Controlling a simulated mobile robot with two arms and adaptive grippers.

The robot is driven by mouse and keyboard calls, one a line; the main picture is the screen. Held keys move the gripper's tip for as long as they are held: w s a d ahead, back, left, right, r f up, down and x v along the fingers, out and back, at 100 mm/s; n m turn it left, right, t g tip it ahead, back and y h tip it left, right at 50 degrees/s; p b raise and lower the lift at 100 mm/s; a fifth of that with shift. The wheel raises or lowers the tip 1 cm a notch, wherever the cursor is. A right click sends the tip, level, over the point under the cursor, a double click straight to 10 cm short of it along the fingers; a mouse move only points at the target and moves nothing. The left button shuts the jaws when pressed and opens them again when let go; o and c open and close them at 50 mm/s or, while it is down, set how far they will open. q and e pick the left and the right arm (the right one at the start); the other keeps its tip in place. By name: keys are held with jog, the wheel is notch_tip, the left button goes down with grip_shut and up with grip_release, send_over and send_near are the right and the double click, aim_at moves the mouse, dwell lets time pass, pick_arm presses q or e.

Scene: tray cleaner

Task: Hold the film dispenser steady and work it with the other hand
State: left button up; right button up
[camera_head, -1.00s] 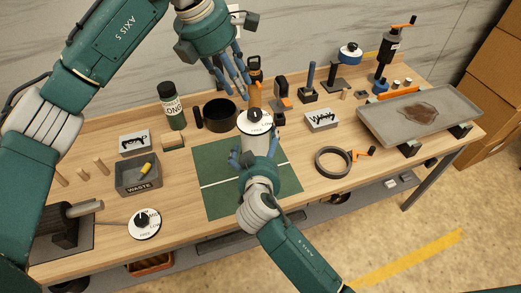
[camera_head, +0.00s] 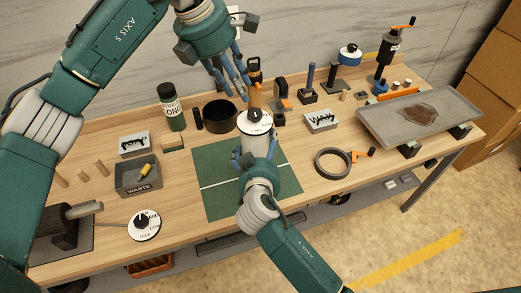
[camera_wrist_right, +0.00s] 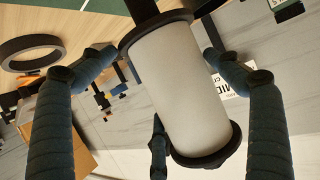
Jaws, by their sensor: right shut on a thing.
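The film dispenser (camera_head: 254,143) is a white cylinder with a dial-marked top and a black knob. It is upright at the back edge of the green mat (camera_head: 215,196). My right gripper (camera_head: 256,160) is shut around its body from the front. In the right wrist view the white cylinder (camera_wrist_right: 180,85) with dark rims lies between my fingers (camera_wrist_right: 165,100). My left gripper (camera_head: 236,85) hangs above and behind the dispenser, its blue fingers spread, apart from the dial and holding nothing that I can see. Part of the dispenser's body is hidden by my right gripper.
Behind stand a black bowl (camera_head: 219,115), a dark bottle (camera_head: 172,107) and an orange-and-black tool (camera_head: 254,93). A grey waste bin (camera_head: 138,178) is at left. A ring (camera_head: 333,163) and a large grey tray (camera_head: 380,127) are at right. The mat's front is bare.

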aim_at(254, 112)
pick_arm(q)
jog(key=o, duration=0.4)
jog(key=shift+a+r, duration=0.1)
jog(key=shift+c, duration=0.2)
jog(key=shift+o, duration=0.6)
jog(key=shift+w+a+r+m, duration=0.15)
jog(key=shift+a+r, duration=0.15)
jog(key=shift+r, duration=0.15)
jog(key=shift+s+a+r+m, duration=0.15)
jog(key=shift+a+r, duration=0.15)
jog(key=shift+r, duration=0.15)
jog(key=shift+h, duration=0.3)
jog(key=x, duration=1.2)
jog(key=shift+r, duration=0.1)
jog(key=c, duration=1.1)
